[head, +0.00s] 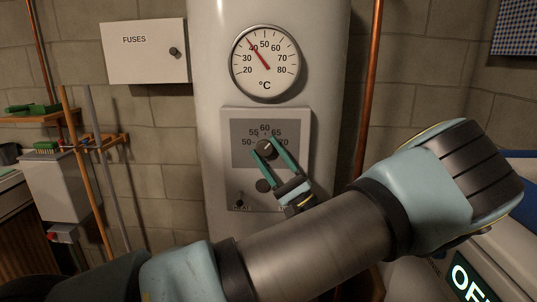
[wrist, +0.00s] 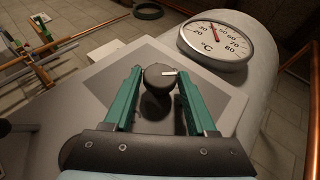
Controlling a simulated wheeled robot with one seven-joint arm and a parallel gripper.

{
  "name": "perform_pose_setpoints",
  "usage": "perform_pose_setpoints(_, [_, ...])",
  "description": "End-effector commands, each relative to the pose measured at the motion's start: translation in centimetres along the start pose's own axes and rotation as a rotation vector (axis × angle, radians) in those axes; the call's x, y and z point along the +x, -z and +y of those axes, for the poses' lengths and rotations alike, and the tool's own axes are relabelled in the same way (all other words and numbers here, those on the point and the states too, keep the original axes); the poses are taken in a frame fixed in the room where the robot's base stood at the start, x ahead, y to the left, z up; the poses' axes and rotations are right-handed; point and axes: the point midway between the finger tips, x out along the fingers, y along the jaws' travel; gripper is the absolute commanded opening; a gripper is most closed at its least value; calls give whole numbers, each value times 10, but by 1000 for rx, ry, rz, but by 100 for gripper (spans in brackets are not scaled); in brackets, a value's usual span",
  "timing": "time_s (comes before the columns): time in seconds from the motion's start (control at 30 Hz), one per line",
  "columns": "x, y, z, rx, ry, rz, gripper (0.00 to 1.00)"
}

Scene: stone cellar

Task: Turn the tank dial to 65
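The tank dial is a dark round knob (head: 264,151) on the grey control panel of the white tank, under a printed scale from 50 to 70. It also shows in the wrist view (wrist: 158,80), with a white pointer mark on its top aimed toward the gauge side. I cannot read its exact setting; the scale is not legible there. My gripper (head: 264,144) reaches the dial from the lower right. Its two green fingers (wrist: 159,72) stand either side of the knob, with a gap visible, so it is open around the dial and not clamped.
A round °C gauge (head: 265,64) above the panel has its red needle near 40. A fuse box (head: 145,51) hangs left; a copper pipe (head: 371,90) runs right of the tank.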

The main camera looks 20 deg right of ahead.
Motion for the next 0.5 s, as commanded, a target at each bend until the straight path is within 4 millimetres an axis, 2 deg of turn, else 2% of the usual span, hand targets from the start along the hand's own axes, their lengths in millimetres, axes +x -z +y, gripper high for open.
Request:
perform_pose_setpoints(0.03, [0, 0, 0, 0, 0, 0, 64])
perform_pose_setpoints(0.2, [0, 0, 0, 0, -1, 0, 82])
perform_pose_setpoints(0.5, [-2, 0, 0, 0, -1, 0, 82])
